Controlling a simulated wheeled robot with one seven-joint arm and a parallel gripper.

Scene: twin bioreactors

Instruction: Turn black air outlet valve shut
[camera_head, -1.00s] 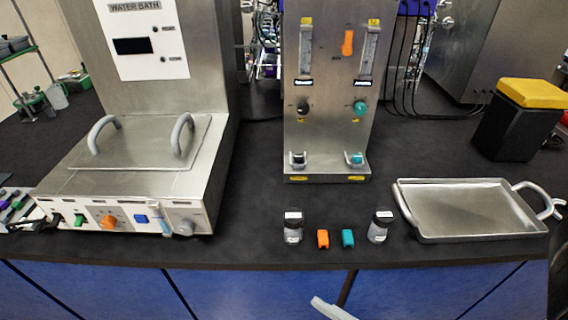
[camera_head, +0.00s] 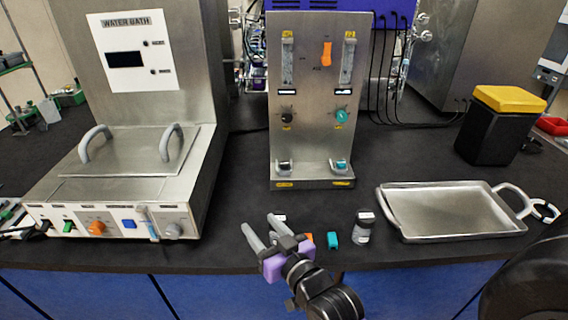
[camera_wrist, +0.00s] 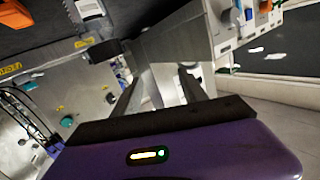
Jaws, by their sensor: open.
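The upright metal panel (camera_head: 312,145) stands at the back of the bench in the head view. It carries a black round knob (camera_head: 287,117) at left and a teal knob (camera_head: 341,117) at right. Below them on its foot sit a black-topped fitting (camera_head: 284,167) and a teal-topped one (camera_head: 341,167). The labels are too small to read, so I cannot tell which black part is the outlet valve. My gripper (camera_head: 260,222) is open and empty, in front of and below the panel, apart from it. Its fingers also show in the wrist view (camera_wrist: 158,92).
The water bath (camera_head: 115,190) stands at left. A capped bottle (camera_head: 363,228), a teal block (camera_head: 333,239) and a partly hidden orange block (camera_head: 309,237) are right of my gripper. A metal tray (camera_head: 450,212) lies at right, with a yellow-lidded black bin (camera_head: 490,128) behind.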

